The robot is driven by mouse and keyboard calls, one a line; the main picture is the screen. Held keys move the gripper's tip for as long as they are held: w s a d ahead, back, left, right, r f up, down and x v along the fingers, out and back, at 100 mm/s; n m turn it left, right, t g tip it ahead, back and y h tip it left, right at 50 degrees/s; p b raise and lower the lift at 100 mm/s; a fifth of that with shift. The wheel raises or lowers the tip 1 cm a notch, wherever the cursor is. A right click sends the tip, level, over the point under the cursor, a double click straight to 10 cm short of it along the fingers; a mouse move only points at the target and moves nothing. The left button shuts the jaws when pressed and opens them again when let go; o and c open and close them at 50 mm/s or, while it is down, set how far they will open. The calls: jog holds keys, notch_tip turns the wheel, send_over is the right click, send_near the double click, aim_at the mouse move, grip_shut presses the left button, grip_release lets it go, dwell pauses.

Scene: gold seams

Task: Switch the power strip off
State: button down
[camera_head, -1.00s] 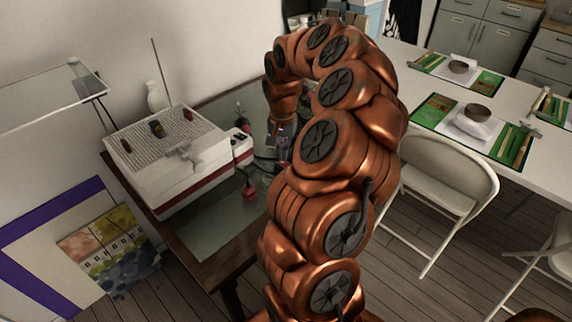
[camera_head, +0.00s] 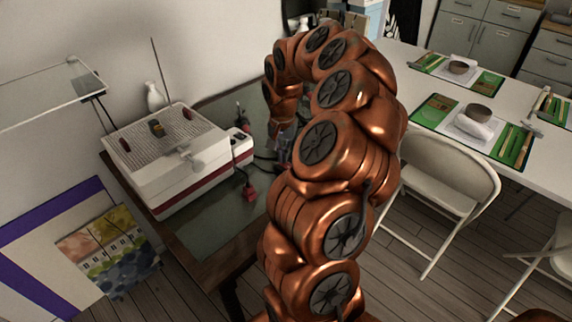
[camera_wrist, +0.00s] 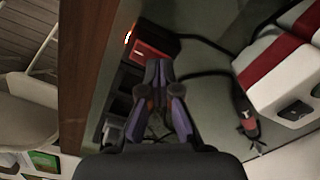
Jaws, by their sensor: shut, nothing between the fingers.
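The power strip (camera_wrist: 122,84) is dark and lies along the table's wooden edge in the wrist view. A small orange-red glow (camera_wrist: 128,38) shows at its far end. A red block, seemingly a plug (camera_wrist: 153,47), sits beside the glow with a black cord running right. A grey plug (camera_wrist: 113,131) sits near the strip's closer end. My gripper (camera_wrist: 159,70) is shut and empty, its fingertips just short of the red block in the picture. I cannot tell whether they touch it. In the head view my arm hides most of the strip and gripper.
A white and red kiln-like box (camera_head: 190,182) stands on the table, left of my gripper. Loose cords with red plugs (camera_head: 249,193) lie beside it. A folding chair (camera_head: 450,185) and a white table (camera_head: 425,85) stand to the right.

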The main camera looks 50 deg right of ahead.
jog(key=shift+f+b, duration=0.35)
jog(key=shift+f, duration=0.1)
jog(key=shift+r, duration=0.1)
jog(key=shift+r+p, duration=0.5)
jog(key=shift+r, duration=2.95)
